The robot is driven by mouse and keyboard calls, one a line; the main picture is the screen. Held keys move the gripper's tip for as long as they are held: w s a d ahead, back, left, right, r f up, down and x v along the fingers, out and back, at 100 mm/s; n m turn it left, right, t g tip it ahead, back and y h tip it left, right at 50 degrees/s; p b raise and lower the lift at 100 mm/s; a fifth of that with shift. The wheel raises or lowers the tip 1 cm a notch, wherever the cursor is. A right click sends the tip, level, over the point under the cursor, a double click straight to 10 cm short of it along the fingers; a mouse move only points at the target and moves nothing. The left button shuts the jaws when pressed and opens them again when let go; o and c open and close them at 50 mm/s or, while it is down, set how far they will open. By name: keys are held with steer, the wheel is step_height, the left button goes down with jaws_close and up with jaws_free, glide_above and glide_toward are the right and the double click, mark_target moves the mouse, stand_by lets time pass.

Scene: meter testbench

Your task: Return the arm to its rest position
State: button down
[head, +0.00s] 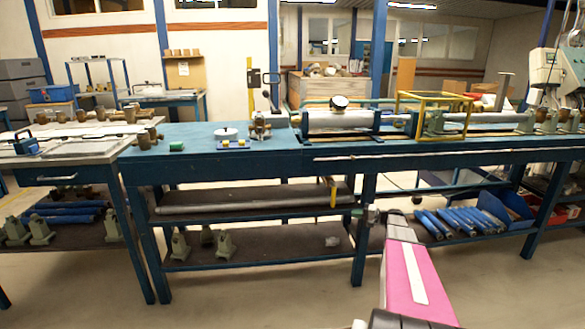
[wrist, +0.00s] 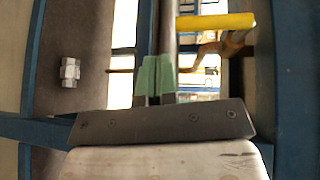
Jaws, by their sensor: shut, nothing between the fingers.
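My arm (head: 408,272), pink with a white strip, reaches forward from the bottom right of centre in the head view. Its far end is in front of the bench's lower shelves, below the bench top. My gripper (wrist: 155,80) shows in the wrist view with its two green-padded fingers together and nothing between them. In the head view the gripper is small and its fingers are hard to make out.
The blue bench (head: 220,167) carries a meter pipe (head: 335,122) and fittings. A small metal fitting (wrist: 69,72) lies on the dark lower shelf. A yellow-handled tool (wrist: 205,22) is near the fingers. Blue cylinders (head: 465,222) lie at right. The floor in front is clear.

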steer(key=s+a+f+n+g+h, duration=0.35)
steer(key=s+a+g+h, duration=0.45)
steer(key=s+a, duration=1.3)
steer(key=s+r+n+h, duration=0.1)
steer(key=s+n+h, duration=0.1)
steer(key=s+h, duration=0.4)
steer(key=s, duration=0.4)
steer(key=shift+s+d, duration=0.2)
steer(key=shift+d, duration=0.1)
steer(key=shift+w, duration=0.1)
stand_by(0.7)
